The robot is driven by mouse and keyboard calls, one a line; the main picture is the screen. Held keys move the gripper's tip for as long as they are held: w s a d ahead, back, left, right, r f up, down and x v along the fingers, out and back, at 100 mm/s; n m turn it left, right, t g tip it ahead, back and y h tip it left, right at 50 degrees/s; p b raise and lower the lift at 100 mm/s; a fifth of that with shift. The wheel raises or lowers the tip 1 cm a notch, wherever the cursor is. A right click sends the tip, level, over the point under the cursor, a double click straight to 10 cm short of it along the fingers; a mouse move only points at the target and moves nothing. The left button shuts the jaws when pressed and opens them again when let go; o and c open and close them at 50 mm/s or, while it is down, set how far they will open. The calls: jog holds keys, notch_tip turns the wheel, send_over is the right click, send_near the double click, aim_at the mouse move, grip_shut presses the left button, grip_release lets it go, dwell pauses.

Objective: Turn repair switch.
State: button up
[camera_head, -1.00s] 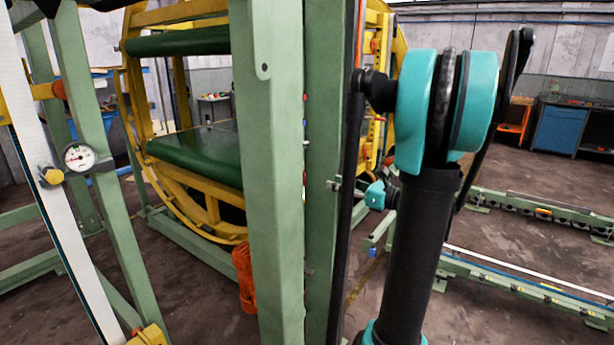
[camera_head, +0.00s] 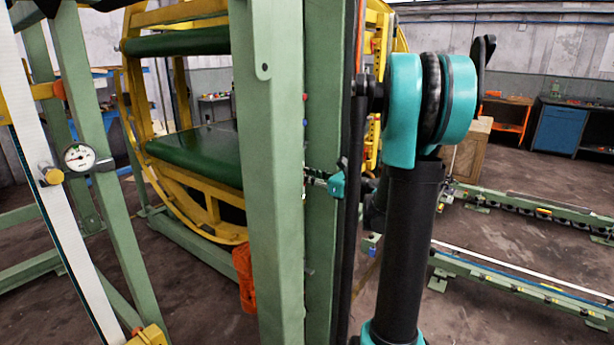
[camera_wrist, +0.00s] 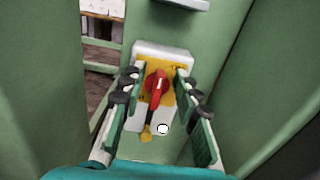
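The repair switch is a red rotary knob (camera_wrist: 155,87) on a yellow plate, set on a light grey box (camera_wrist: 163,52) fixed to a green surface. It shows in the wrist view only. My gripper (camera_wrist: 158,85) is open, with one finger on each side of the knob and a gap on both sides. The knob's pointer end faces down in the picture. A yellow tag or part and a small white disc lie below the knob. In the head view my gripper (camera_head: 322,178) reaches in by the green posts, and its fingertips are partly hidden.
Green upright posts (camera_head: 268,180) stand close around my arm. A large yellow ring frame (camera_head: 190,190) with green rollers is behind them. A white panel edge (camera_wrist: 185,3) sits above the switch box. Green walls flank both sides of my gripper.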

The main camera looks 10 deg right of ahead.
jog(key=shift+c, duration=0.6)
grip_shut()
jog(key=shift+s+n, duration=0.1)
jog(key=shift+n, duration=0.3)
jog(key=n, duration=0.5)
jog(key=a+f+n, duration=0.1)
jog(key=n, duration=0.5)
jog(key=s+f+n, duration=0.1)
jog(key=n, duration=0.5)
jog(key=shift+s+a, duration=0.1)
jog(key=shift+a, duration=0.05)
